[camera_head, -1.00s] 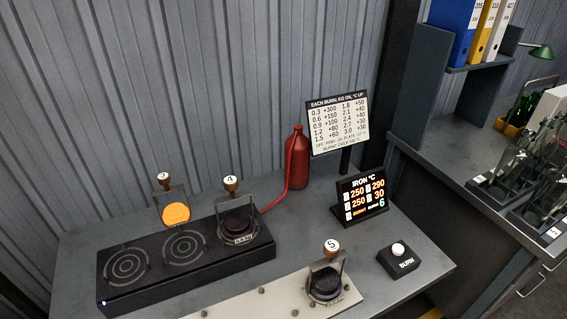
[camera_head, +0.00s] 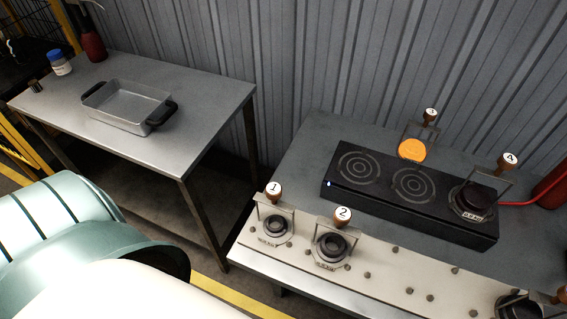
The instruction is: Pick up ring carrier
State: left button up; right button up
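Nothing in view is labelled as a ring carrier, and I cannot tell which thing it is. A metal pan with black handles (camera_head: 128,108) sits on the left table. Framed holders with numbered knobs stand at the right: holder 1 (camera_head: 275,224) and holder 2 (camera_head: 332,246) on a pale studded plate, each with a dark round piece. Holder 4 (camera_head: 473,201) stands on the right end of the black burner unit (camera_head: 345,203). A holder with an orange disc (camera_head: 411,150) stands behind the burner. Neither of my grippers is in view.
The left table (camera_head: 190,145) is mostly clear, with a blue-capped jar (camera_head: 60,63) and a red bottle (camera_head: 92,45) at its back left. A gap separates the two tables. A corrugated wall (camera_head: 300,60) closes off the back. Large pale-green and white rounded shapes fill the lower left.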

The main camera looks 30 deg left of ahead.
aim_at(331, 250)
jog(key=j+u, duration=0.15)
jog(key=u, duration=0.2)
jog(key=j+z, duration=0.3)
jog(key=z, duration=0.15)
jog(key=j+z, duration=0.25)
jog(key=z, duration=0.2)
jog(key=k+j+z, duration=0.1)
jog(key=j, duration=0.25)
jog(key=k+j+z, duration=0.15)
jog(key=j, duration=0.25)
jog(key=k+j+z, duration=0.1)
jog(key=k+j, duration=0.15)
jog(key=k+j+z, duration=0.1)
jog(key=j, duration=0.3)
jog(key=k+j, duration=0.3)
jog(key=j, duration=0.15)
jog(key=k+j, duration=0.25)
jog(key=j, duration=0.25)
